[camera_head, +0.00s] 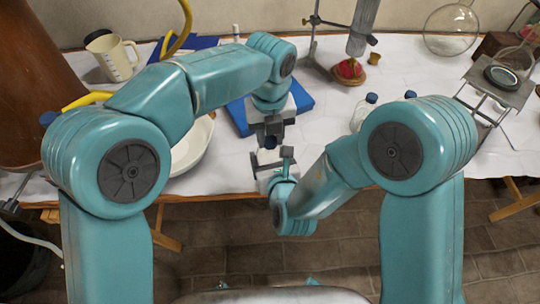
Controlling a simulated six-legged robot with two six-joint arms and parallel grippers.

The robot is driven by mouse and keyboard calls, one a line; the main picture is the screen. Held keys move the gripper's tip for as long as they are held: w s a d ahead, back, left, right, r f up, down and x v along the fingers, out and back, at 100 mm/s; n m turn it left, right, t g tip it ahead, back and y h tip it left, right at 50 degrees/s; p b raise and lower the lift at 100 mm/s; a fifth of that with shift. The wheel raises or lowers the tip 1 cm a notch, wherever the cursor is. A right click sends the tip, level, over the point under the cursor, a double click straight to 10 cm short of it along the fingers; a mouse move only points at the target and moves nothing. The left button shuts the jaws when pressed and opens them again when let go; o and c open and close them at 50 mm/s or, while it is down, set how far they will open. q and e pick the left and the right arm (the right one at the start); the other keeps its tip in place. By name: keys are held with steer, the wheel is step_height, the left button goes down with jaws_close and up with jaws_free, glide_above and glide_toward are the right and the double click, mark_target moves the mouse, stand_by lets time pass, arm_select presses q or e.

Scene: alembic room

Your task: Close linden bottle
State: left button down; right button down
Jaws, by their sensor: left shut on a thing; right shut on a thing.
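My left gripper (270,133) points down near the table's front edge and is shut on a small dark blue cap (270,143). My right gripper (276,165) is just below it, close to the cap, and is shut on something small. I take this to be the linden bottle, but it is mostly hidden by the gripper and arm. I cannot tell whether the cap touches the bottle. The two grippers are close together, the left above the right.
A white bowl (190,148) sits left of the grippers and a blue board (296,101) lies behind them. A clear bottle (363,113) stands to the right. A measuring jug (114,60) and a round flask (451,30) stand further back. A metal stand (490,92) is at far right.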

arm_select(q)
steer(key=m, duration=0.5)
steer(key=c, duration=0.8)
jaws_free()
steer(key=shift+r, duration=2.25)
steer(key=shift+c, duration=0.2)
